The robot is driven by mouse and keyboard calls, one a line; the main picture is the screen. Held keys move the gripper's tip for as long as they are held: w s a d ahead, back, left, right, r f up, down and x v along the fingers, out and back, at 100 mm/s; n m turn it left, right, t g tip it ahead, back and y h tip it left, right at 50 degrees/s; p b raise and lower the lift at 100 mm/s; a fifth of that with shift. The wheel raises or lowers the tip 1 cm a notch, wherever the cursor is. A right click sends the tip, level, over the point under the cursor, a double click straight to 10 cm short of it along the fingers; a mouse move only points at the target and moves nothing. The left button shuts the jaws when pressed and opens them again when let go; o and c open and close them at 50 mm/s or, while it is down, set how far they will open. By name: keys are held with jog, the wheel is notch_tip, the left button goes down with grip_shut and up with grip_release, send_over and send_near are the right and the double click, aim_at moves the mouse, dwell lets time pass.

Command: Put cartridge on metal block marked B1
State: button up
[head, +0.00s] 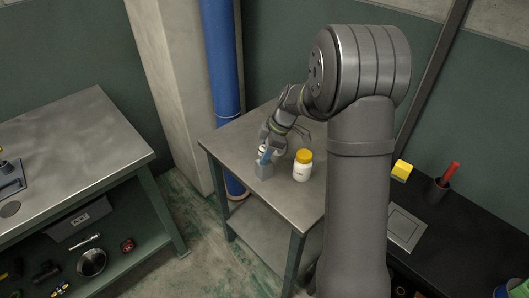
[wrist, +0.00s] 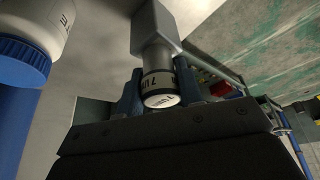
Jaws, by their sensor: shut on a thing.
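My gripper (head: 267,155) is over the small table, just above a grey metal block (head: 264,172). In the wrist view my gripper (wrist: 158,82) is shut on the cartridge (wrist: 160,88), a small cylinder with a white-and-black labelled end and a grey body. The cartridge lines up with the metal block (wrist: 157,27), which shows directly beyond it. I cannot tell whether the cartridge touches the block. No B1 marking is readable. In the head view the fingers largely hide the cartridge.
A white jar with a yellow cap (head: 302,166) stands close to the right of the block. In the wrist view a white container with a blue cap (wrist: 30,45) is close at the left. The small table (head: 232,141) has free room around the block. A workbench (head: 75,130) stands at the left.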

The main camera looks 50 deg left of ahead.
aim_at(263, 148)
jog(key=shift+f, duration=0.15)
jog(key=o, duration=1)
jog(key=v, duration=1.2)
jog(key=x, duration=1.1)
jog(key=shift+s+f, duration=0.15)
jog(key=shift+f, duration=0.1)
jog(key=shift+a, duration=0.15)
jog(key=shift+r, duration=1.6)
